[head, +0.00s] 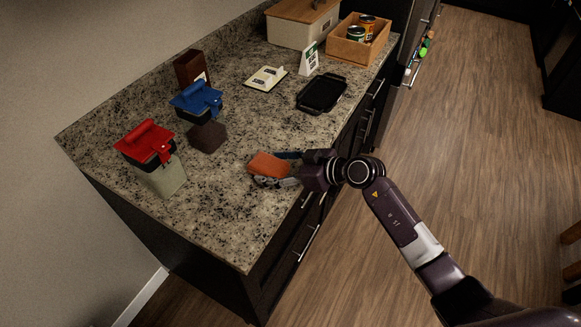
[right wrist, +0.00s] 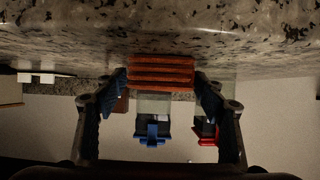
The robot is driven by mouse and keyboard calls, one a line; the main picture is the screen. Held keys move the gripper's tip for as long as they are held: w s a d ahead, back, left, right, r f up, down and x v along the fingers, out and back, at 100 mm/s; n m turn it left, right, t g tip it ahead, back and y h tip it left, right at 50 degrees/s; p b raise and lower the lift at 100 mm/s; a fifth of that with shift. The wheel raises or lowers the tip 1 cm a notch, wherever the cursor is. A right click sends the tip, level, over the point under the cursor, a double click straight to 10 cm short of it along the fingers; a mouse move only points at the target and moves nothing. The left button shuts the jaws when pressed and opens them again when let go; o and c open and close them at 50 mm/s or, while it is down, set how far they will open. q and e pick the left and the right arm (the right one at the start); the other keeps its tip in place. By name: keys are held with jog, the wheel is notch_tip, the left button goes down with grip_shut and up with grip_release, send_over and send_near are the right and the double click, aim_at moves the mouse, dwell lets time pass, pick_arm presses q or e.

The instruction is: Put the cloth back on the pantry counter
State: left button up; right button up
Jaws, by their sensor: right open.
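An orange-red folded cloth (head: 269,164) is at the front part of the speckled granite counter (head: 235,225). In the right wrist view the cloth (right wrist: 160,72) shows as a layered stack against the counter surface, which fills the top of that picture. My right gripper (head: 276,169) reaches in from the right over the counter's front edge, low above the top. It is open, with one finger on each side of the cloth. In the right wrist view a small gap seems to show at the fingertips (right wrist: 161,88); contact is hard to tell. My left gripper is out of view.
A dark brown block (head: 207,137), a blue-lidded container (head: 197,101) and a red-lidded container (head: 164,175) stand left of the cloth. A black tray (head: 322,93), a booklet (head: 266,78) and a wooden crate with cans (head: 352,50) are farther back. The near counter corner is clear.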

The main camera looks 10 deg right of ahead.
jog(key=v, duration=1.1)
jog(key=shift+b, duration=0.4)
jog(key=shift+s+d+r, duration=0.1)
jog(key=shift+d, duration=0.05)
dwell(0.6)
